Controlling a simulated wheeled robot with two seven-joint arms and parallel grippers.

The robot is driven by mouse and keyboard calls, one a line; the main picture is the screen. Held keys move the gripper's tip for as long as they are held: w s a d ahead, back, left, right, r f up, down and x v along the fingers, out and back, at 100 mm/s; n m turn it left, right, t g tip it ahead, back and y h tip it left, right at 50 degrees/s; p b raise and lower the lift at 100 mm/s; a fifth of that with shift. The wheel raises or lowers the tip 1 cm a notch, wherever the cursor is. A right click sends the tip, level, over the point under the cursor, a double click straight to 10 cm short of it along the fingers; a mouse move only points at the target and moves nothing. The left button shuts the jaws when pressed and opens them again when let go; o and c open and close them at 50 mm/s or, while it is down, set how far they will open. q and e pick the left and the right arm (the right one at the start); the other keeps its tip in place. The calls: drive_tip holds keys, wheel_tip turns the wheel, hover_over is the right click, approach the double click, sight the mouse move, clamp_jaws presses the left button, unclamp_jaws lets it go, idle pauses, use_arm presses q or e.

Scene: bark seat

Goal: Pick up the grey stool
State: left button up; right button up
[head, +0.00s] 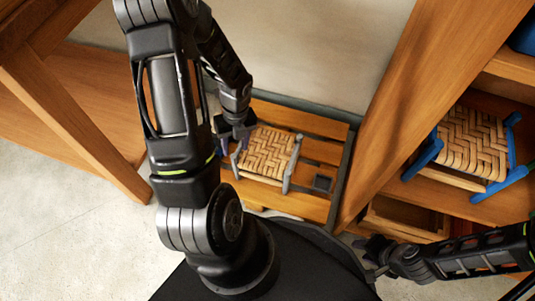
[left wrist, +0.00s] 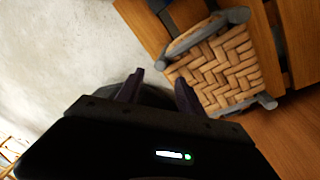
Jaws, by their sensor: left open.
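The grey stool (head: 268,152) has a woven tan seat and grey legs and stands on a slatted wooden platform (head: 310,150) in the middle of the head view. My left gripper (head: 234,136) is at the stool's left side. In the left wrist view, the stool (left wrist: 222,68) is at the upper right, and my open left gripper (left wrist: 159,82) has its right finger close to the stool's grey side rail. Nothing shows between the fingers, and I cannot tell whether they touch it. My right gripper (head: 374,258) is at the lower right, away from the stool.
A similar stool with blue legs (head: 470,142) sits on a wooden shelf at the right. A tall wooden panel (head: 405,105) stands between it and the platform. A wooden frame (head: 80,125) is at the left.

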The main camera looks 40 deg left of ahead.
sight(235, 157)
use_arm(q)
drive_tip(key=f, duration=0.1)
drive_tip(key=f+b, duration=0.1)
drive_tip(key=f, duration=0.1)
drive_tip(key=f+b, duration=0.1)
drive_tip(key=shift+s+f, duration=0.25)
drive_tip(key=shift+s, duration=0.05)
clamp_jaws()
idle(0.6)
drive_tip(key=shift+r, duration=0.1)
idle(0.8)
